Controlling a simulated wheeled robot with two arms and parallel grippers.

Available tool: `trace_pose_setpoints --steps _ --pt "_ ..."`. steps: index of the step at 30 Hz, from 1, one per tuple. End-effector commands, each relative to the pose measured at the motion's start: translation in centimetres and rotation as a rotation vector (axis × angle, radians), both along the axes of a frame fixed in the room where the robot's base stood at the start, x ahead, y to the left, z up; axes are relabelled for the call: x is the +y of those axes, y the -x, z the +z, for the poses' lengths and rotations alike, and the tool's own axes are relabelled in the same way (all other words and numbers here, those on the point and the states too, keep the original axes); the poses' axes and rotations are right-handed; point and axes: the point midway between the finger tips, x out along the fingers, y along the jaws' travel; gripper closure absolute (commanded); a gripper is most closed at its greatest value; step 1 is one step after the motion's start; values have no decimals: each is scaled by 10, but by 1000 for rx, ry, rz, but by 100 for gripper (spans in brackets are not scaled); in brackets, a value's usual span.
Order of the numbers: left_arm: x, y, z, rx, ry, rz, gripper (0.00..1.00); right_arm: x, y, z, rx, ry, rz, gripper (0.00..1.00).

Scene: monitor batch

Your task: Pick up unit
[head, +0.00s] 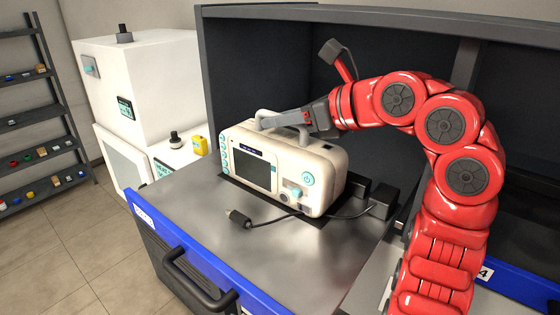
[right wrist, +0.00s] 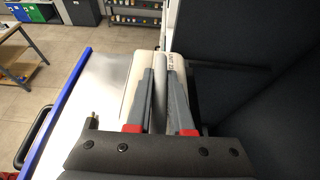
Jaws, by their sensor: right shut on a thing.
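The unit (head: 283,168) is a cream, box-shaped monitor with a dark screen, teal buttons and a grey carry handle on top. It stands upright on the metal worktop (head: 200,220). My right gripper (head: 292,119) reaches in from the right and is shut on the unit's handle. In the right wrist view, the two fingers (right wrist: 160,100) lie on either side of the handle, with the unit's cream top (right wrist: 142,75) beneath. My left gripper is not in the head view.
A cable with a plug (head: 240,217) lies on the worktop before the unit, and a black adapter (head: 382,200) sits at its right. Dark panels (head: 270,70) enclose the back. A yellow container (head: 200,145) stands at left. The worktop's front left is clear.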

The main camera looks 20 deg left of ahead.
Motion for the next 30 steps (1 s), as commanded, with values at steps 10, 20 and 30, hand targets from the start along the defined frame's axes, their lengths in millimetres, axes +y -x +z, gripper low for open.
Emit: trace_pose_setpoints --steps 10,20,30 --pt "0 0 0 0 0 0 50 0 0 1 -1 -2 0 100" --pt "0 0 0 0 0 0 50 0 0 2 -2 -3 0 100" --pt "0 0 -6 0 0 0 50 0 0 14 -6 -9 -1 100"
